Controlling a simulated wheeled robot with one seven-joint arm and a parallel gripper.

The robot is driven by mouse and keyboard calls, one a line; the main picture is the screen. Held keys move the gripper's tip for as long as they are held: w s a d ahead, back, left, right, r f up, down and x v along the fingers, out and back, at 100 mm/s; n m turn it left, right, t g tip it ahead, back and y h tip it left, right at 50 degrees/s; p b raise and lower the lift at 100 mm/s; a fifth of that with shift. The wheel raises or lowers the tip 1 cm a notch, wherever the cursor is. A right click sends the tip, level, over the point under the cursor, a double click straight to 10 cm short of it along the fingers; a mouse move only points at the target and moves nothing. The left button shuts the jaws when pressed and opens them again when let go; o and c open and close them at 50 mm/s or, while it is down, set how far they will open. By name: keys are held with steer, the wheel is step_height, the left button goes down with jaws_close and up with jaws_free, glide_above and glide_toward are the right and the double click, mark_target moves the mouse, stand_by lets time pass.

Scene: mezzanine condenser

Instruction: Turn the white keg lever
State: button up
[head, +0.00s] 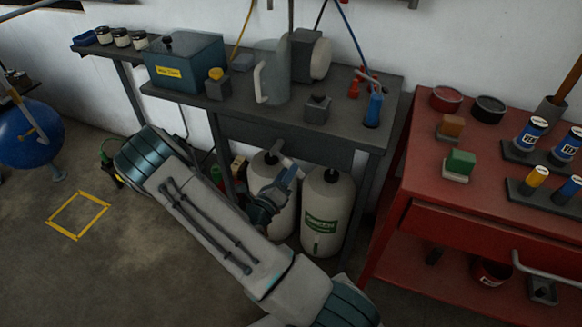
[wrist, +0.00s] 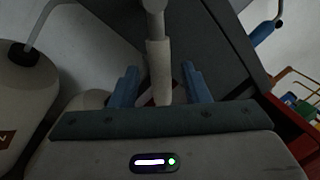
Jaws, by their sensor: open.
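Two cream kegs stand under the grey bench: the right keg (head: 322,222) has a green label, and the left keg (head: 284,222) is partly hidden behind my arm. The pale lever (head: 277,152) shows above the left keg, close to my gripper (head: 292,176). In the wrist view the lever (wrist: 158,70) runs upright between the two blue fingers of my gripper (wrist: 161,84). The fingers are open, with a gap on each side of it. The lever's lower end is hidden by my gripper body. A keg (wrist: 25,85) with a hose is at the left.
The grey bench (head: 228,128) overhangs the kegs, with a teal box (head: 186,68) and a pale jug (head: 272,75) on top. A red cart (head: 410,235) stands close on the right. Open floor with a yellow square (head: 77,215) lies left.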

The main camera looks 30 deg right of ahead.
steer(key=v, duration=1)
steer(key=shift+s+a, duration=0.15)
steer(key=shift+a, duration=0.15)
